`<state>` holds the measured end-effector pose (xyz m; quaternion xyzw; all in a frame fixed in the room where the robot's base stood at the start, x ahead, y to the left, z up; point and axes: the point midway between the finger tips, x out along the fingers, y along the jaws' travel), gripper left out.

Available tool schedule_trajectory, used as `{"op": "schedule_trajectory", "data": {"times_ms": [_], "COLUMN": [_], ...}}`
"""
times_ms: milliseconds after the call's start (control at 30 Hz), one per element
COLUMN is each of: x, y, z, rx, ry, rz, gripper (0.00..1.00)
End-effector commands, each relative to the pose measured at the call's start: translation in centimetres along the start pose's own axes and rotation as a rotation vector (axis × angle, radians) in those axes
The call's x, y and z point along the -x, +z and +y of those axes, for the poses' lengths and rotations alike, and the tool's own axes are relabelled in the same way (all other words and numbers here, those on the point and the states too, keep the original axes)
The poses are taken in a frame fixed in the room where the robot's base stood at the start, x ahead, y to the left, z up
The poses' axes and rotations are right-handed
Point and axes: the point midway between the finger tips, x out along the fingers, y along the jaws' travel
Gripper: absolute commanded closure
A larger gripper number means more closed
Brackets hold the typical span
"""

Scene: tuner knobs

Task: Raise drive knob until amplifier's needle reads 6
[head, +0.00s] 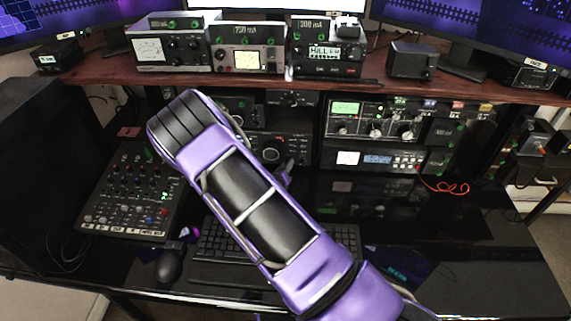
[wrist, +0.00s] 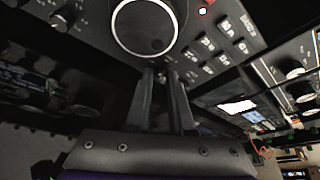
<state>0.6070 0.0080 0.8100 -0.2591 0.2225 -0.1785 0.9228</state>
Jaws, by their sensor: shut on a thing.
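In the wrist view, the two dark fingers of my gripper (wrist: 162,72) reach up close together, their tips just below a large round dial with a pale ring (wrist: 145,28). They are shut on a small dark knob, which the fingers mostly hide, so its label and pointer cannot be read. In the head view, my purple arm hides most of my gripper. The radio with the large dial (head: 271,155) shows past the arm. A unit with a white meter (head: 347,158) stands to its right, and the meter also shows in the wrist view (wrist: 237,106). Its needle is too small to read.
A wooden shelf (head: 390,87) with several devices runs above the radios. A unit with knobs (head: 375,125) sits over the white-meter unit. A mixer (head: 130,190), mouse (head: 169,265) and keyboard (head: 215,250) lie on the black desk. A red cable (head: 445,187) hangs at right.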

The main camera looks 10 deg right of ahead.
Motion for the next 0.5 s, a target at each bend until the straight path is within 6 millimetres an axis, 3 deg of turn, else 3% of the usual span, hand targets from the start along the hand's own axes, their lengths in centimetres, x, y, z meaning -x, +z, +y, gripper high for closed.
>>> {"op": "schedule_trajectory", "data": {"times_ms": [200, 500], "x": [-0.01, 0.01], "y": [-0.06, -0.03], "z": [-0.16, -0.1], "rx": [-0.105, -0.11], "ry": [0.042, 0.045], "rz": [0.002, 0.001], "gripper": [1.0, 1.0]}}
